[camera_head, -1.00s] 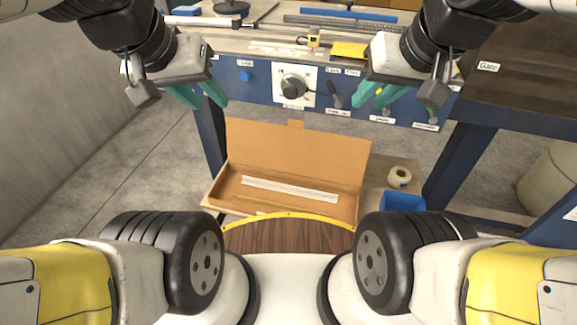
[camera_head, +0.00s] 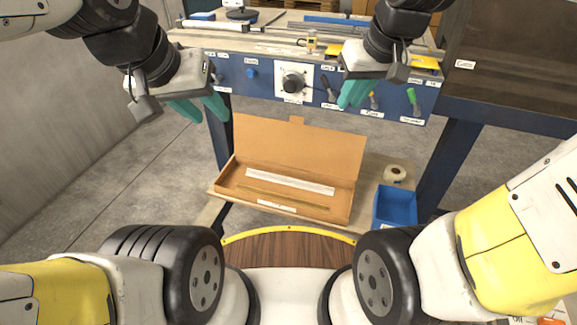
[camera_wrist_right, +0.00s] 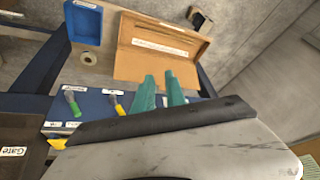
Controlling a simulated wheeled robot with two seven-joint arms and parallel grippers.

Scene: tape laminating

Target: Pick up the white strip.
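A long white strip (camera_head: 290,182) lies in the open cardboard box (camera_head: 225,180) below the workbench. It also shows in the right wrist view (camera_wrist_right: 160,47). A pale, thin strip (camera_head: 275,48) lies on the bench top; whether it is the same kind I cannot tell. My left gripper (camera_head: 200,108) has teal fingers spread apart, empty, in front of the bench's left side. My right gripper (camera_head: 353,94) hangs in front of the bench panel, above and away from the box. Its teal fingers are apart and empty in the right wrist view (camera_wrist_right: 160,92).
The blue bench panel (camera_head: 235,80) carries a knob (camera_head: 293,83) and several levers. A blue bin (camera_head: 395,205) and a tape roll (camera_head: 395,173) stand right of the box. A dark table (camera_head: 510,75) is at the right. Grey floor is free at the left.

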